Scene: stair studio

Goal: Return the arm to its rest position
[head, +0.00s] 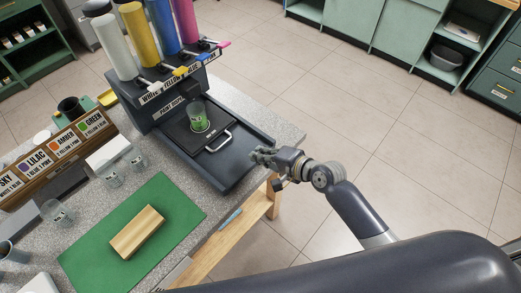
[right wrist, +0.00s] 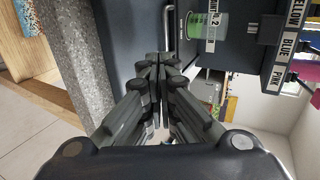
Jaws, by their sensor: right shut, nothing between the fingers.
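My right gripper (head: 262,155) is shut and empty. In the head view it hangs over the right edge of the grey speckled table (head: 280,133), just right of the dark tray of the paint dispenser (head: 150,105). In the right wrist view the fingers of my right gripper (right wrist: 160,62) meet with nothing between them. A clear cup with green paint (head: 198,120) stands on the dispenser's black plate, apart from the gripper. It also shows in the right wrist view as the green cup (right wrist: 207,28). My left gripper is not in view.
White, yellow, blue and pink paint cylinders (head: 145,38) stand on the dispenser. A wooden block (head: 137,232) lies on a green mat (head: 185,203). Clear cups (head: 110,175) stand near the colour-recipe board (head: 60,150). Open tiled floor (head: 330,110) lies right of the table.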

